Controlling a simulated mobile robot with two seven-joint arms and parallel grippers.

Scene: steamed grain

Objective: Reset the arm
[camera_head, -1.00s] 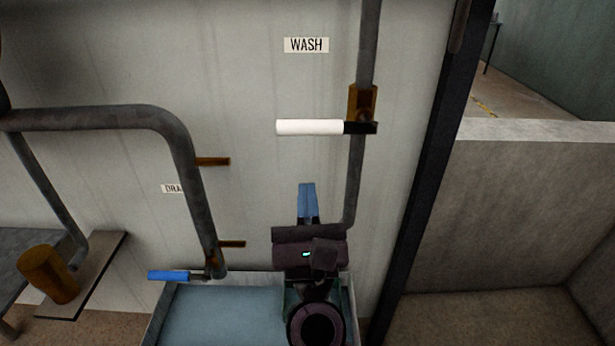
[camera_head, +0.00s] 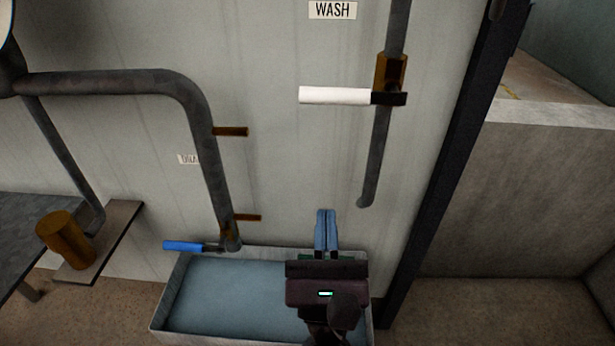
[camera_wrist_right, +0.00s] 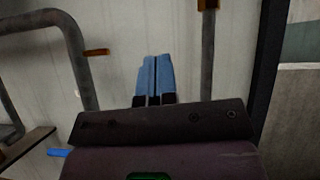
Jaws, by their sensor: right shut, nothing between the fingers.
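My right gripper (camera_head: 326,215) is in front of the pale wall, above the right part of a trough, with its blue fingers together and nothing between them. Its closed fingers also show in the right wrist view (camera_wrist_right: 154,62). The gripper is apart from the white valve handle (camera_head: 335,96), which lies level on the wash pipe above it. The blue valve handle (camera_head: 183,246) on the drain pipe is to its left. My left gripper does not show in either view.
The wash pipe (camera_head: 378,150) ends above and right of my gripper. The bent drain pipe (camera_head: 203,140) ends over the trough (camera_head: 262,252), which holds bluish water. An orange-brown cup (camera_head: 65,238) stands on a shelf (camera_head: 125,215) at left. A dark post (camera_head: 440,165) stands at right.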

